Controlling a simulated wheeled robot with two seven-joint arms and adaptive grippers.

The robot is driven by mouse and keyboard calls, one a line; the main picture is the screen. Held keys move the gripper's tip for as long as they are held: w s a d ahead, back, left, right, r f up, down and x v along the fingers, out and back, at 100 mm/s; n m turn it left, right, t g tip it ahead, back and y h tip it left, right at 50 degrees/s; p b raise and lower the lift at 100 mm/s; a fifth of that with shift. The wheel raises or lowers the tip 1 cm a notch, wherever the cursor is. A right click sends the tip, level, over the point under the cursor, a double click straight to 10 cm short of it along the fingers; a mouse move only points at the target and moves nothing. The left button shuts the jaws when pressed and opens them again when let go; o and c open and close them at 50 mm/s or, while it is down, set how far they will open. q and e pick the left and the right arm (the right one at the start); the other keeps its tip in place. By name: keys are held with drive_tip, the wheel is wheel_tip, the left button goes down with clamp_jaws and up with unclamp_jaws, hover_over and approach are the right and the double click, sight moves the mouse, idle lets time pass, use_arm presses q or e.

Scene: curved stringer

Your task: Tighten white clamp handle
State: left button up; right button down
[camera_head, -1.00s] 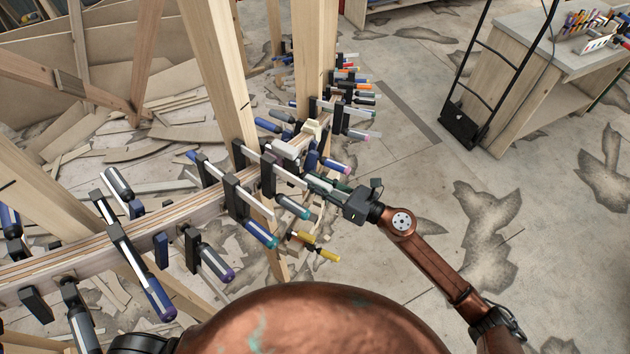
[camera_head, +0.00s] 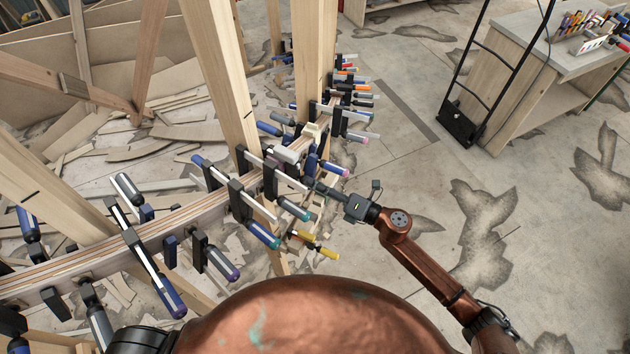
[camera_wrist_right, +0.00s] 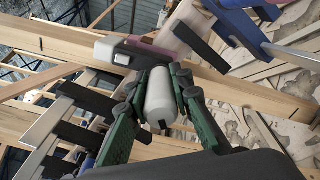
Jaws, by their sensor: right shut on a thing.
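The white clamp handle (camera_wrist_right: 160,97) is a pale, rounded cylinder in the right wrist view. The two dark green fingers of my right gripper (camera_wrist_right: 157,90) are shut on it, one on each side. In the head view my right gripper (camera_head: 328,190) reaches in from the right to the row of clamps on the curved stringer (camera_head: 185,213). The handle cannot be made out there among the fingers and neighbouring clamps. My left gripper is not in view.
Several clamps with blue, teal and purple handles crowd the stringer, including a teal-ended one (camera_head: 263,235) and a yellow one (camera_head: 318,246) near my right gripper. Wooden posts (camera_head: 220,75) rise behind. The floor at right is open, up to a cart (camera_head: 460,128) and workbench (camera_head: 530,85).

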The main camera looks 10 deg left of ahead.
drive_tip(key=m+p, duration=0.3)
drive_tip(key=m, duration=0.3)
drive_tip(key=shift+p, duration=0.35)
drive_tip(key=m+p, duration=0.3)
drive_tip(key=m, duration=0.3)
drive_tip(key=shift+m+p, duration=0.35)
drive_tip(key=shift+m, duration=0.05)
drive_tip(key=m+p, duration=0.3)
drive_tip(key=m, duration=0.3)
drive_tip(key=shift+f, duration=0.1)
drive_tip(key=m+p, duration=0.1)
drive_tip(key=m, duration=0.4)
drive_tip(key=shift+s+f+p, duration=0.1)
drive_tip(key=shift+p, duration=0.25)
drive_tip(key=shift+m, duration=0.3)
drive_tip(key=c, duration=1.7)
unclamp_jaws()
